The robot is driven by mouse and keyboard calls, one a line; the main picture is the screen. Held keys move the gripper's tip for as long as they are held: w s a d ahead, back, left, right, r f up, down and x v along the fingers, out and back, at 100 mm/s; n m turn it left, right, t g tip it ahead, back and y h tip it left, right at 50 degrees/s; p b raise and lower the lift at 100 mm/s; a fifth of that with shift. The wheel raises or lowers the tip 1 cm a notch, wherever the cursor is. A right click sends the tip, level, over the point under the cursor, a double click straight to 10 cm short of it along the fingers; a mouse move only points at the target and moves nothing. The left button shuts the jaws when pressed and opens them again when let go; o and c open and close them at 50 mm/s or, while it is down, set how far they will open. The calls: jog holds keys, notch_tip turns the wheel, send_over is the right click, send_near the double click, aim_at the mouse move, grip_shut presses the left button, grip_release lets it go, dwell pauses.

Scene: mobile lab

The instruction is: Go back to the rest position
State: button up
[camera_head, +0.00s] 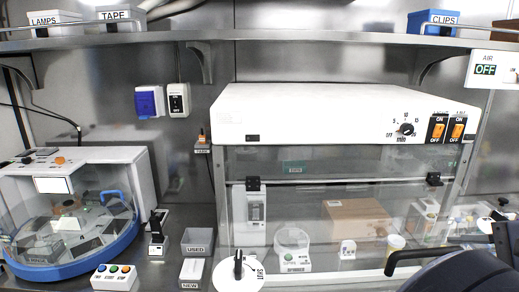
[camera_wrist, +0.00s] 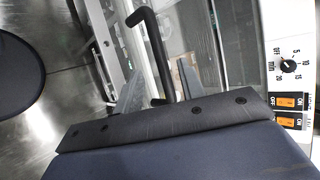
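The wrist view faces the hood's right front part. A large dark blue body (camera_wrist: 190,155) with a black bolted strip (camera_wrist: 165,120) fills its lower part, and another dark blue rounded shape (camera_wrist: 25,72) is at its left edge. A bent black bar (camera_wrist: 153,50) stands between them and the hood. In the head view a dark blue shape (camera_head: 462,273) and a bent black bar (camera_head: 420,254) are at the lower right, in front of the hood.
The white-topped hood (camera_head: 330,112) has a glass front and holds a cardboard box (camera_head: 357,220). A centrifuge-like machine (camera_head: 92,165) stands at the left. USED (camera_head: 197,241) and NEW (camera_head: 193,273) containers and a three-button box (camera_head: 115,277) stand between. A shelf (camera_head: 260,38) runs above.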

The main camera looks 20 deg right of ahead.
jog(key=p+x, duration=0.1)
jog(key=x, duration=0.7)
jog(key=shift+f, duration=0.45)
